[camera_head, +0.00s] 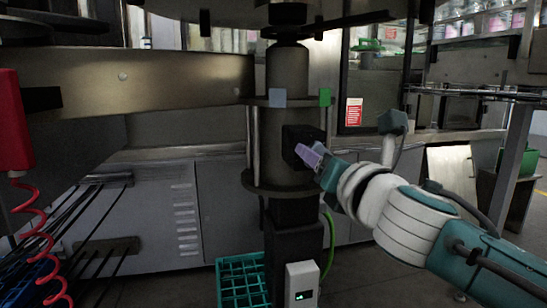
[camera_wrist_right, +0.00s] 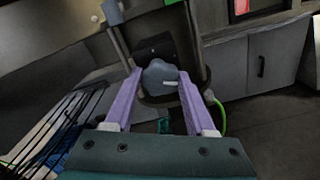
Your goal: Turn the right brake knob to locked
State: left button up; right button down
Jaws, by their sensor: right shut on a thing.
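The brake knob (camera_wrist_right: 158,74) is a rounded grey-blue knob with a white pointer line, seen in the right wrist view. In the head view my right gripper (camera_head: 304,154) reaches in from the right to the black housing (camera_head: 297,136) on the metal column; the knob itself is hidden there by the fingers. No locked or unlocked lettering is readable. My left gripper is not in view.
A grey-blue block (camera_head: 277,98) and a green block (camera_head: 325,97) sit on the column's upper flange. A green cable (camera_head: 329,243) hangs beside the column. A white box with a display (camera_head: 301,285) and a teal crate (camera_head: 241,279) are below. A red unit (camera_head: 14,120) hangs left.

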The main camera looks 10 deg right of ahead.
jog(key=m+p, duration=0.3)
jog(key=m, duration=2.2)
jog(key=shift+m, duration=0.3)
jog(key=shift+c, duration=1.2)
grip_release()
